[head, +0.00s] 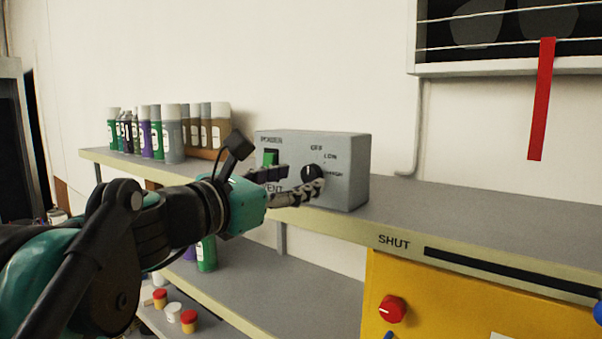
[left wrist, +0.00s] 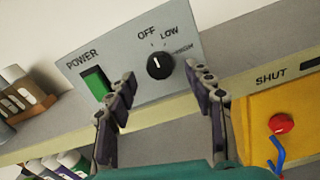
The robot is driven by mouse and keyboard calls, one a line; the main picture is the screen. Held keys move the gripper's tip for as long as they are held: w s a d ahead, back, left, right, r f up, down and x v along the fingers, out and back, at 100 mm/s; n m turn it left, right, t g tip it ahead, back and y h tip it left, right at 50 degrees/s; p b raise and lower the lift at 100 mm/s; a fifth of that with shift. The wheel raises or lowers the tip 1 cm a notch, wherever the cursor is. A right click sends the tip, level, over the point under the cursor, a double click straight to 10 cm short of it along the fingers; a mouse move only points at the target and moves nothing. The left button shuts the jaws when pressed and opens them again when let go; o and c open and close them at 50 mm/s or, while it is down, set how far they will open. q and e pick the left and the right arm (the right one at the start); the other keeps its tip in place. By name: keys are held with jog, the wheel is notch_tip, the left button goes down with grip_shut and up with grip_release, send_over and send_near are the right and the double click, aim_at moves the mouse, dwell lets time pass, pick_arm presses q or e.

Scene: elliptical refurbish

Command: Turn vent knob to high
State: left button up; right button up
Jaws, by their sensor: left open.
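The vent knob (head: 312,172) is a round black dial with a white pointer line on the front of a grey control box (head: 350,180). Labels OFF, LOW and HIGH are set around its upper right. In the left wrist view the knob (left wrist: 160,65) has its pointer near OFF. A green power switch (left wrist: 96,83) is to its left. My left gripper (head: 292,182) is open in front of the box. In the left wrist view its two fingers (left wrist: 165,95) stand apart, below and to either side of the knob, and hold nothing. My right gripper is not in view.
The box stands on a grey shelf (head: 420,205) with a pale front edge. Several spray cans (head: 173,135) stand at the left. A yellow cabinet with a red knob (head: 391,309) is below right. A red strip (head: 541,100) hangs above the shelf.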

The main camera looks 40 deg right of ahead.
pick_arm(q)
jog(key=shift+x, duration=1.1)
jog(key=c, duration=1.2)
jog(key=shift+o, duration=0.2)
